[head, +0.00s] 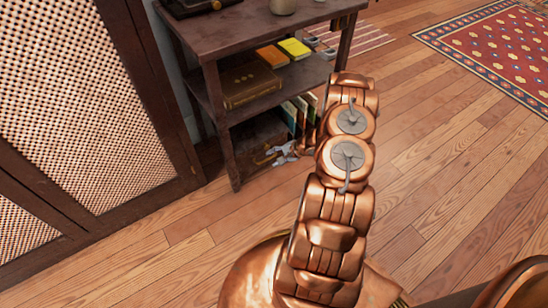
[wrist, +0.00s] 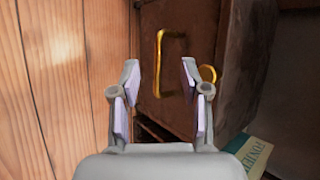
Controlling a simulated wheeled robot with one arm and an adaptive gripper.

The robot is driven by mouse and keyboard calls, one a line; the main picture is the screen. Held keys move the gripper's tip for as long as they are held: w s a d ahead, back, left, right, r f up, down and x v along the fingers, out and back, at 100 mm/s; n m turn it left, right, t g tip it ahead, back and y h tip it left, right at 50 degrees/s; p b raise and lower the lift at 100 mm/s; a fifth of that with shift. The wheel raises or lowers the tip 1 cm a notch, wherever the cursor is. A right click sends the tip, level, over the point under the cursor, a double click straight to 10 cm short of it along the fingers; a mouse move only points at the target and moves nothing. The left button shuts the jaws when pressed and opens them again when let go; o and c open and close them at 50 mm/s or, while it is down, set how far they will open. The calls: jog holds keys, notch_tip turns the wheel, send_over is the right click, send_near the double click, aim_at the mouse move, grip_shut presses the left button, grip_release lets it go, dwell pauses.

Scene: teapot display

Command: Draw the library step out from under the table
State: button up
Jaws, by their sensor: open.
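The library step (wrist: 203,30) appears to be the dark brown box with a brass handle (wrist: 160,62) on its face in the wrist view. In the head view, a dark box (head: 250,140) shows low under the table (head: 262,24), partly in shadow. My gripper (wrist: 159,72) is open and empty, facing the box. The handle appears between the two fingertips in the picture; I cannot tell whether it lies between them in depth. In the head view my gripper (head: 281,153) is low at the table's open front, partly hidden by my arm.
A small brass piece (wrist: 208,73) shows by the right finger. A green book (wrist: 252,152) stands at lower right; upright books (head: 297,113) are beside the box. Yellow books (head: 294,48) and a large brown book (head: 250,83) lie on the shelf. Wooden floor (head: 440,180) is clear at right.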

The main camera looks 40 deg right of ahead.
aim_at(261, 163)
jog(key=b+x, duration=0.2)
jog(key=x, duration=0.5)
jog(key=shift+w+f, duration=0.25)
jog(key=shift+a, duration=0.1)
grip_shut()
dwell(0.4)
dwell(0.3)
